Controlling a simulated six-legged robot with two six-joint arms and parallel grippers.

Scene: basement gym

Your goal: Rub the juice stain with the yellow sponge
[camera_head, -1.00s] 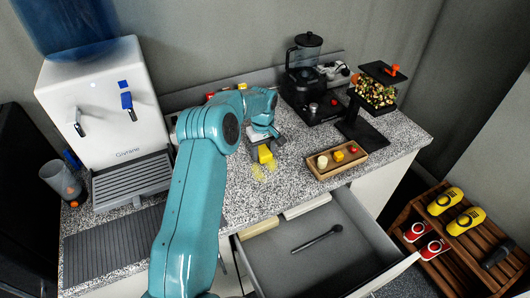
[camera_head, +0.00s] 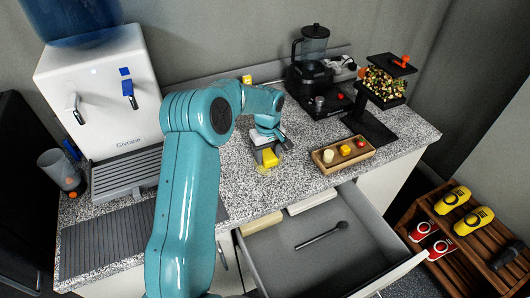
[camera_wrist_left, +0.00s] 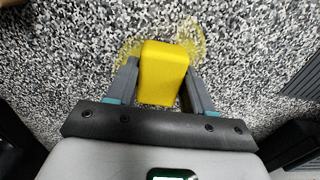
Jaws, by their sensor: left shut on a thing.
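My left gripper (camera_head: 268,155) is shut on the yellow sponge (camera_head: 270,158), low over the speckled counter. In the left wrist view the sponge (camera_wrist_left: 163,72) sits between the two fingers of the gripper (camera_wrist_left: 160,85). The juice stain (camera_wrist_left: 190,38) is a thin yellow smear on the counter, showing beyond and to both sides of the sponge. In the head view a little of the stain (camera_head: 286,144) shows around the gripper; the rest is hidden. I cannot tell whether the sponge touches the counter. My right gripper is not in view.
A wooden tray (camera_head: 317,158) with small round and square items stands right of the gripper. A blender (camera_head: 311,57) and a tiered stand (camera_head: 371,126) are behind it. A water dispenser (camera_head: 95,90) stands left. An open drawer (camera_head: 285,255) juts out below the counter front.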

